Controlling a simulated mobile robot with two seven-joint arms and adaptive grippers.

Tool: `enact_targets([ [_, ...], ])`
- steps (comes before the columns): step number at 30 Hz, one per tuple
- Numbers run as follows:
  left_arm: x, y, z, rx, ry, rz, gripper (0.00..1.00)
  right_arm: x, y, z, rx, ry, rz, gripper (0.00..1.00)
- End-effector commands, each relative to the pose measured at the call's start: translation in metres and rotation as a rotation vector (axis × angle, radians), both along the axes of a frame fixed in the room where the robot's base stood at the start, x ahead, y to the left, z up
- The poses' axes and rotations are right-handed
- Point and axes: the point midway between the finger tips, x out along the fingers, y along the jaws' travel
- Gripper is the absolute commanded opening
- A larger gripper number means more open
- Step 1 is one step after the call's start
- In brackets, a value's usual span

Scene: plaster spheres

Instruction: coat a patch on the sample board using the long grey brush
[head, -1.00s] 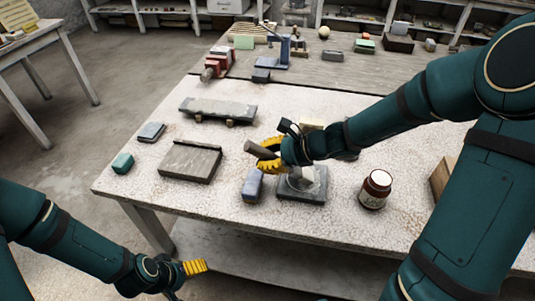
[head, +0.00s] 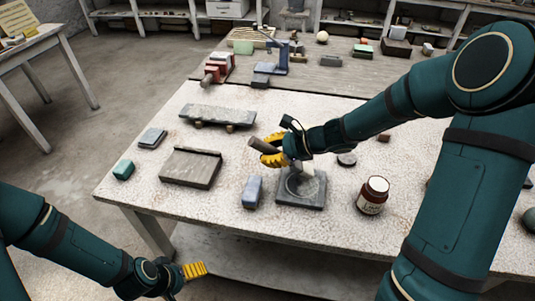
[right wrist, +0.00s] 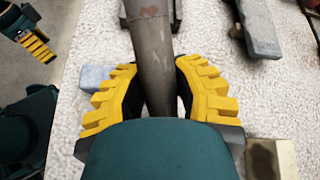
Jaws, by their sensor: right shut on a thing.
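The long grey brush (head: 262,146) is in my right gripper (head: 274,153), which is shut around it. Its thick handle points up and to the left. Its pale bristle end (head: 305,170) is over the grey square dish with a round hollow (head: 287,199); I cannot tell whether it touches. In the right wrist view the handle (right wrist: 155,65) lies between the yellow fingers (right wrist: 158,85). A grey-brown board with a ledge (head: 190,169), likely the sample board, lies left of the gripper. My left gripper (head: 194,270) is low, off the table's front edge; its opening is unclear.
A long grey slab (head: 218,118) on feet lies behind the board. A green block (head: 123,170) and a grey-blue block (head: 152,138) sit at the left.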

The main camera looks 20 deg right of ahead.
Motion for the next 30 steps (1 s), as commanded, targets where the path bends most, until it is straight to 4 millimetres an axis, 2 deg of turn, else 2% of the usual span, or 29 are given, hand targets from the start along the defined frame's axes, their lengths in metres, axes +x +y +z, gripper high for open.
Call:
enact_targets([
  [10, 0.0, 0.0, 0.0, 0.0, 0.0, 0.0, 0.87, 0.0, 0.0, 0.0, 0.0, 0.0, 0.0, 0.0],
  [21, 0.0, 0.0, 0.001, 0.0, 0.0, 0.0, 0.87, -0.018, 0.011, 0.014, -0.001, -0.001, 0.001, 0.0],
  [30, 0.0, 0.0, 0.001, 0.0, 0.0, 0.0, 0.87, -0.018, 0.012, 0.014, 0.0, 0.0, 0.0, 0.0],
])
